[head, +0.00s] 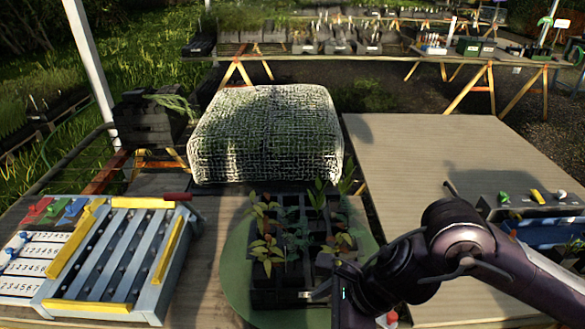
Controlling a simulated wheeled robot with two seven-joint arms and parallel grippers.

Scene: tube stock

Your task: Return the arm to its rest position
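My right arm comes in from the right edge, and its wrist hangs over the front right of a black seedling tray (278,298). My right gripper (322,292) is at the tray's front right corner, seen partly from behind. Its fingers are mostly hidden, so I cannot tell whether it is open, shut or touching the tray. The tray holds several green and reddish seedlings and some empty cells. It stands on a round green mat (236,262). My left gripper is not in view.
A grey rack with yellow bars (158,275) and a numbered white board (30,262) stand at left. A netted bale (265,135) is behind the tray.

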